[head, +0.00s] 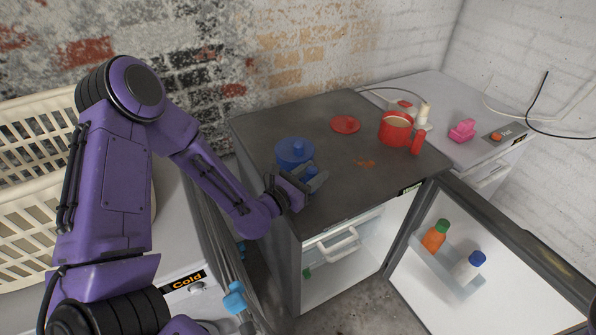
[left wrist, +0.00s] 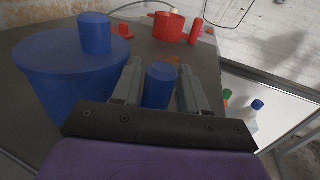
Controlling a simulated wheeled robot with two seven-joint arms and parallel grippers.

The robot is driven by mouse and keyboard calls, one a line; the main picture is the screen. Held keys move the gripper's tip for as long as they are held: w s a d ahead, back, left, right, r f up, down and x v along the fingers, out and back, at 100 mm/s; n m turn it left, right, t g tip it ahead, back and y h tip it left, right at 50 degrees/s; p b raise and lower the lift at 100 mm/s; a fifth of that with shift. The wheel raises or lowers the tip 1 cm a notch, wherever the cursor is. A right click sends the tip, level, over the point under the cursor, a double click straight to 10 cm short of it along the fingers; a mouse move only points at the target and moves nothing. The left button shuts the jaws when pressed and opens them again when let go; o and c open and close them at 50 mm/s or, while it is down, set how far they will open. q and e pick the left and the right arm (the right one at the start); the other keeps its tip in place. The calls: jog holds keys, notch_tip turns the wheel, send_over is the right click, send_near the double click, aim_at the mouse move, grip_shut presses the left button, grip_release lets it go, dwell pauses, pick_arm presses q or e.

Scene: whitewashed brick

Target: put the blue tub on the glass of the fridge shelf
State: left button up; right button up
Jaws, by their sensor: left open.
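A round blue tub (head: 291,156) with a knobbed lid stands on the fridge's dark top, at its left side. It fills the left of the left wrist view (left wrist: 80,85). My left gripper (head: 318,180) is just in front of it, low over the top. Its fingers are open on either side of a short blue cylinder (left wrist: 160,88); I cannot tell whether this is joined to the tub. The fridge (head: 265,195) is open at the front. Inside, a pale shelf edge (head: 345,229) shows under the top; most of its surface is hidden. My right gripper is out of view.
A red pot (head: 394,131) and a red lid (head: 345,124) are farther back on the fridge top. The open door (head: 480,240) holds an orange bottle (head: 433,238) and a white bottle (head: 467,268). A cream basket (head: 35,150) is at the left.

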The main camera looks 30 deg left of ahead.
pick_arm(q)
grip_shut()
jog(key=shift+r, duration=0.15)
